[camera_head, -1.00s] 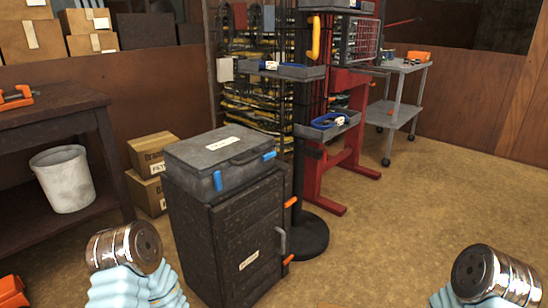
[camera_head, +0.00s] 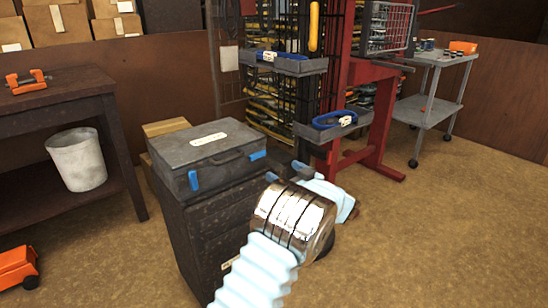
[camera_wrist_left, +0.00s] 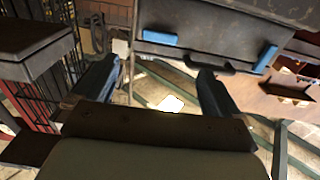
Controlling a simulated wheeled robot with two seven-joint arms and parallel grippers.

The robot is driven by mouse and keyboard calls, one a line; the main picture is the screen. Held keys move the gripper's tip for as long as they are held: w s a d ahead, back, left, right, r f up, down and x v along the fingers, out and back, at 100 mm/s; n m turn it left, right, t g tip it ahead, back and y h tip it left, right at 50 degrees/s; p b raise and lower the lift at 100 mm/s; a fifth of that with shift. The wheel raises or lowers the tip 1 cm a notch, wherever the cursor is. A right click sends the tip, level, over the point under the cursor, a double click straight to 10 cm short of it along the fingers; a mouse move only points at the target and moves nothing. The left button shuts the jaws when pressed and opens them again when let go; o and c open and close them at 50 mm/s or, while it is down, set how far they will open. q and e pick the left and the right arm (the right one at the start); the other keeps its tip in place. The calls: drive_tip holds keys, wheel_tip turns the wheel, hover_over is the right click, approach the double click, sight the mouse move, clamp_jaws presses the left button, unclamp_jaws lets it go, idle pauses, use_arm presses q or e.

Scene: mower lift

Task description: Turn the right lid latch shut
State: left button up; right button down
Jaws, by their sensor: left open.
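A grey case (camera_head: 235,160) with a labelled lid sits on a dark cabinet (camera_head: 205,235). Its right lid latch (camera_head: 258,155) is blue and lies nearly level along the front. The left latch (camera_head: 193,180) is blue and hangs down. My left gripper (camera_head: 286,174) is just right of the case's front corner, near the right latch, empty and apart from it. In the left wrist view the case looks upside down; the right latch (camera_wrist_left: 161,37) shows beyond my open fingers (camera_wrist_left: 158,70), the left latch (camera_wrist_left: 266,58) farther right. My right gripper is out of view.
A dark workbench (camera_head: 60,95) with a white bucket (camera_head: 77,160) below is at the left. Rack trays (camera_head: 333,130) and a red stand (camera_head: 365,160) stand behind the case. A grey cart (camera_head: 430,105) is farther right. The floor at the right is clear.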

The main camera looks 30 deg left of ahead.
sight(259, 157)
use_arm(q)
drive_tip(key=x, duration=1.2)
drive_tip(key=shift+p, duration=0.3)
drive_tip(key=c, duration=1.1)
drive_tip(key=shift+o, duration=0.2)
